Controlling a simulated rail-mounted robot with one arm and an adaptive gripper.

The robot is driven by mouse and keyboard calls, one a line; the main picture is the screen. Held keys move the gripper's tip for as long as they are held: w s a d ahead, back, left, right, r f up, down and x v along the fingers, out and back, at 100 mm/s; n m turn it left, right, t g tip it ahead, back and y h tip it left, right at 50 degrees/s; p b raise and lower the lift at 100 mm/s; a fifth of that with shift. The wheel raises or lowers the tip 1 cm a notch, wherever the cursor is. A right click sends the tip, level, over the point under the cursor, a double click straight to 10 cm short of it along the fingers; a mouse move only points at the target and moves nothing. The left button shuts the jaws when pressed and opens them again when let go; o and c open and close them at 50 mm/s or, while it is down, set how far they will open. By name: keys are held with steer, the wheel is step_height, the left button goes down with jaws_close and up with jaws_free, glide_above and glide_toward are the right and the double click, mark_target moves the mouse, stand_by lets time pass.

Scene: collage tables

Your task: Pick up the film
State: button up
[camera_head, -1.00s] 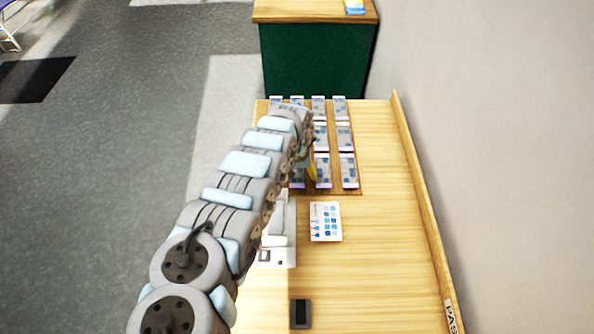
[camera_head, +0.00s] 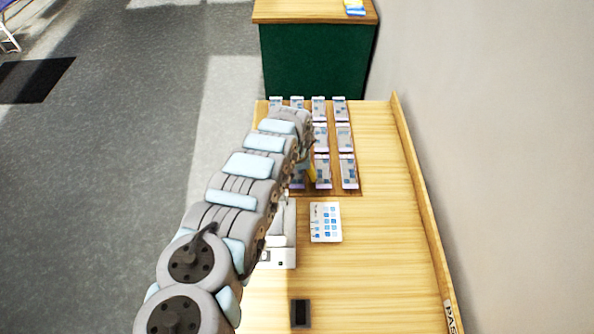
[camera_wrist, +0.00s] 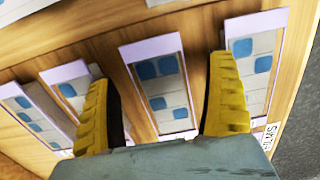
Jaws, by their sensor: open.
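Several pale film-like pieces with lilac ends and blue squares stand in rows on the wooden table; one shows at the right of the rows (camera_head: 348,172). I cannot tell which one is the film meant. In the wrist view, one such piece (camera_wrist: 160,88) lies between and beyond the yellow fingers of my gripper (camera_wrist: 160,72). Others flank it at left (camera_wrist: 72,88) and right (camera_wrist: 258,55). My gripper is open and holds nothing. In the head view, my arm hides part of the left rows, and only a yellow finger (camera_head: 311,172) shows.
A white card with blue marks (camera_head: 326,222) and a dark small block (camera_head: 300,313) lie on the table's near part. A raised wooden edge (camera_head: 425,205) runs along the right, by the wall. A green cabinet (camera_head: 315,62) stands behind.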

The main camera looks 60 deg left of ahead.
steer(key=c, duration=1.1)
steer(key=shift+r, duration=0.1)
